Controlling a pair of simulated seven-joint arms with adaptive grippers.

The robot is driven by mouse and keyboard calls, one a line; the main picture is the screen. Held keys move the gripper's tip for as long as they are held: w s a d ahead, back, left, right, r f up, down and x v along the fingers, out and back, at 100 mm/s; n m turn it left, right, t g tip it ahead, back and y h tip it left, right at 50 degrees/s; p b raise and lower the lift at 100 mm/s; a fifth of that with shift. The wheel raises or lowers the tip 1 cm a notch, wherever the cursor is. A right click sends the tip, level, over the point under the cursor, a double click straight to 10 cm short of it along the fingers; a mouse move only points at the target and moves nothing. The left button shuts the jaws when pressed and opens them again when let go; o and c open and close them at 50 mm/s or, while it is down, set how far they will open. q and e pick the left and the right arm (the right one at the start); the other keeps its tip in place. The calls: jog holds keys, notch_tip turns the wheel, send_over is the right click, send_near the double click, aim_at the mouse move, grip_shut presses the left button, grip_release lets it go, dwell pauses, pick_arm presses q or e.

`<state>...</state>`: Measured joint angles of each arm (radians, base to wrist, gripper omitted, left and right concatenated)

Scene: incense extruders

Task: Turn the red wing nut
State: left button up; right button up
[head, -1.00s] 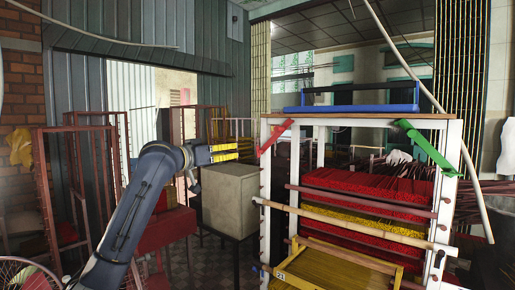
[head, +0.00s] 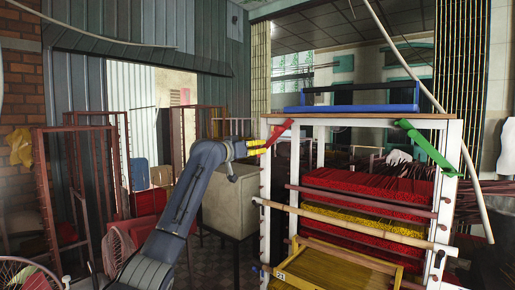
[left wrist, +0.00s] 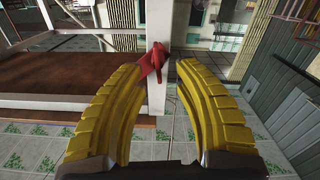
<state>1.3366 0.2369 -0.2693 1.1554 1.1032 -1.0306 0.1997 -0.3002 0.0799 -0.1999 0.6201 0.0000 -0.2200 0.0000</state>
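The red wing nut (head: 276,136) is at the top of the rack's left white post, a slanted red piece. In the left wrist view the wing nut (left wrist: 152,62) lies ahead at the fingertips, partly behind the left finger's tip. My left gripper (head: 256,146) is just left of the wing nut in the head view. In the left wrist view its yellow fingers are apart, and the gripper (left wrist: 162,68) is open with nothing held. Whether a finger touches the nut I cannot tell. My right gripper is in neither view.
The white rack (head: 451,180) holds red and yellow incense layers. A green wing nut (head: 425,147) is on its right post. A blue tray (head: 350,108) lies on top. A pale box (head: 230,205) stands behind my left arm. A bamboo pole (head: 345,222) crosses the rack's front.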

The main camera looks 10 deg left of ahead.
pick_arm(q)
jog(key=shift+w+d, duration=0.3)
jog(key=shift+w, duration=0.2)
jog(key=shift+c, duration=0.5)
grip_shut()
